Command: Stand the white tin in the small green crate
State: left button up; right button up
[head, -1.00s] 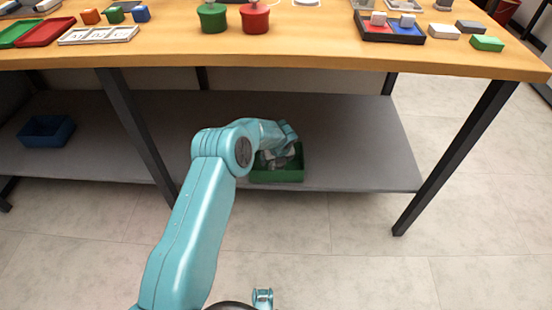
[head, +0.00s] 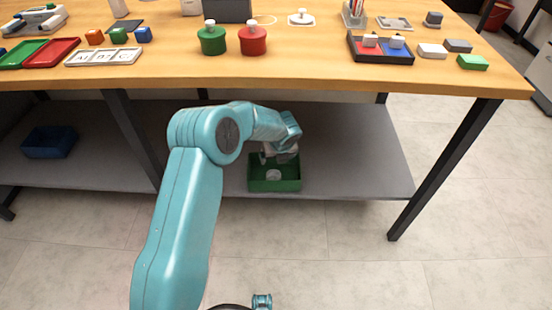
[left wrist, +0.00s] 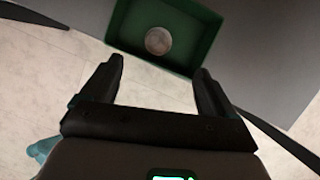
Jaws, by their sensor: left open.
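The small green crate (head: 262,186) stands on the grey lower shelf near its front edge, and it fills the top of the left wrist view (left wrist: 190,62). The white tin (head: 273,175) is inside the crate. In the left wrist view its round pale end (left wrist: 158,40) faces the camera, and it looks upright on the crate floor. My left gripper (head: 278,158) is above the crate, apart from the tin. Its two fingers (left wrist: 160,65) are spread with nothing between them.
The wooden table top (head: 330,75) overhangs the shelf (head: 345,175), and dark legs stand at its sides. A blue crate (head: 48,142) sits far left on the shelf. Green (head: 211,40) and red (head: 253,41) pots stand on the table. The shelf right of the green crate is clear.

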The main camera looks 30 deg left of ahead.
pick_arm(q)
jog(key=s+d+f+n+g+h, duration=0.1)
jog(key=s+d+f+n+h, duration=0.2)
jog(key=s+d+f+n, duration=0.45)
jog(key=s+d+f+n+g+h, duration=0.1)
jog(key=s+d+f+n+h, duration=0.25)
jog(key=s+d, duration=0.5)
jog(key=s+d+n, duration=0.4)
jog(key=s+n, duration=0.3)
jog(key=n, duration=0.1)
jog(key=s+d+n, duration=0.3)
jog(key=s+n, duration=0.5)
jog(key=n, duration=0.1)
jog(key=shift+s+d+f+n+g+h, duration=0.3)
jog(key=shift+d+f+h, duration=0.05)
jog(key=shift+f, duration=0.05)
jog(key=shift+r, duration=0.1)
notch_tip(320, 180, up, 26)
jog(key=p, duration=2.6)
